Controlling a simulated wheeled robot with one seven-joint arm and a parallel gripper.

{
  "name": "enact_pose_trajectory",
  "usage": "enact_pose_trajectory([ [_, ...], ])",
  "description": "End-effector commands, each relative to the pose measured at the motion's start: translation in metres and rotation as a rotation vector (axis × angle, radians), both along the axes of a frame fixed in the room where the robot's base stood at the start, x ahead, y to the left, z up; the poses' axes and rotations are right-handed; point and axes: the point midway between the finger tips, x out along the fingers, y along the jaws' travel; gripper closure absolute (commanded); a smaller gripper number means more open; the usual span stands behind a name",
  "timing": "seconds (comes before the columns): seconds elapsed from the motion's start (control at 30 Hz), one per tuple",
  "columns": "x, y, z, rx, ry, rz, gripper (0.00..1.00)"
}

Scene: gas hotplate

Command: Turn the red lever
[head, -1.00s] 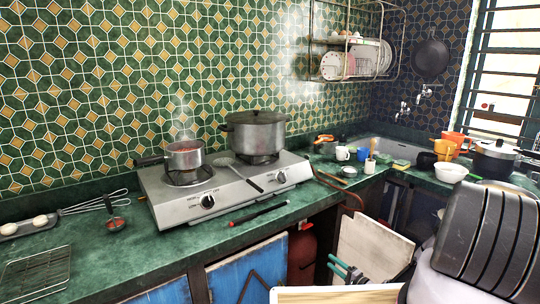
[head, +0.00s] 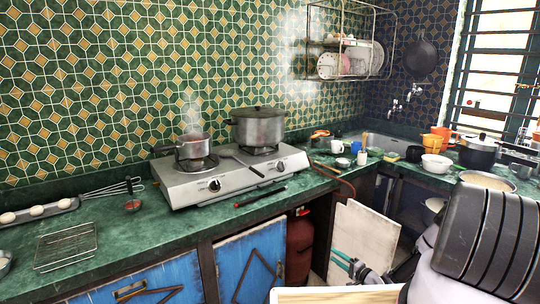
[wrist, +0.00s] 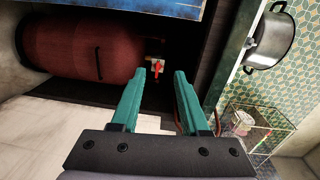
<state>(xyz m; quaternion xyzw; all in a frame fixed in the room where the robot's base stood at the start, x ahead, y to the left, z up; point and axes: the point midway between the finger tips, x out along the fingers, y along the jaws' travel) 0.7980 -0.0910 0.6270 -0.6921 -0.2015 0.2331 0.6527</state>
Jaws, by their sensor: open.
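The red lever (wrist: 158,67) sits on the valve at the top of the red gas cylinder (wrist: 85,50), which lies sideways in the wrist view. In the head view the cylinder (head: 299,250) stands upright in the opening under the counter, and its valve end is small and shaded. My gripper (wrist: 158,80) is open and empty. Its two teal fingers point toward the valve, and the lever shows between the fingertips, apparently beyond them. In the head view my gripper (head: 343,262) is at the right of the cylinder, in front of a pale board.
A two-burner hotplate (head: 190,190) stands on the green counter (head: 130,240) above the opening. Blue cabinet doors (head: 250,262) are left of the cylinder. A pale board (head: 365,235) leans at the right. A dark frame edge (wrist: 190,45) runs beside the valve in the wrist view.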

Motion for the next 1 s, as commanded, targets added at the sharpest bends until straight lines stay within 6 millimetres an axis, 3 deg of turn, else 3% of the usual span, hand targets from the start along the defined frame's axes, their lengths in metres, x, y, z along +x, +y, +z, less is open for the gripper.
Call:
enact_pose_trajectory([
  [0.27, 0.037, -0.022, 0.031, -0.128, 0.022, 0.005, 0.55],
  [0.47, 0.075, -0.044, 0.074, -0.282, 0.046, 0.008, 0.55],
  [0.73, 0.132, -0.078, 0.185, -0.603, 0.102, -0.002, 0.55],
  [1.0, 0.147, -0.097, 0.32, -0.894, 0.165, -0.033, 0.55],
])
